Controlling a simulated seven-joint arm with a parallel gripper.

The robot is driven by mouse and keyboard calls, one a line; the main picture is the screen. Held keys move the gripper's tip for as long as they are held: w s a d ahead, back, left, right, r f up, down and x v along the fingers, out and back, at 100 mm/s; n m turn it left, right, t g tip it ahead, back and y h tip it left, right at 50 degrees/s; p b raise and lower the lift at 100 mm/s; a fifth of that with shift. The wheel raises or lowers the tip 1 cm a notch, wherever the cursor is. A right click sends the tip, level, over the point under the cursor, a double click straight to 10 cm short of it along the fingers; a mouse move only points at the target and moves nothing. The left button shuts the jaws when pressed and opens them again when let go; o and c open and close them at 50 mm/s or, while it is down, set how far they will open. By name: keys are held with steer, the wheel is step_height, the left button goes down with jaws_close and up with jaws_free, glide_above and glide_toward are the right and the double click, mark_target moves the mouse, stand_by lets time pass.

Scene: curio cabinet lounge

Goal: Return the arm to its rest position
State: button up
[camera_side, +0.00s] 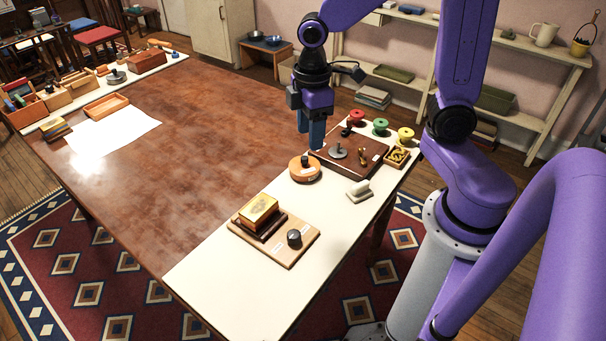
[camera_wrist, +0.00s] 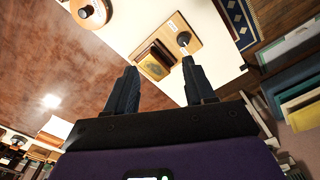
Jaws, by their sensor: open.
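My gripper (camera_side: 311,132) hangs from my purple arm with its blue fingers pointing down. In the side view it appears near the round orange-brown wooden piece and the dark board; its exact height above the table is hard to judge. In the wrist view the two fingers (camera_wrist: 160,92) are spread apart with nothing held between them. Beyond them lies a light wooden board (camera_wrist: 194,29) with a yellow box and a dark knob on it.
The dark board (camera_side: 373,168) bears small parts, with red, green and yellow spools behind it. The wooden disc (camera_side: 304,172) and a pale handled block (camera_side: 358,191) sit nearby. The yellow box (camera_side: 258,209) is nearer the front. The brown tabletop (camera_side: 200,130) is mostly clear.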

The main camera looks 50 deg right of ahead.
steer(key=s+a+r, duration=0.1)
steer(key=s, duration=1.6)
steer(key=shift+s+a+r+n, duration=0.15)
steer(key=shift+a+r+n, duration=0.15)
steer(key=shift+a+n, duration=0.1)
stand_by(1.1)
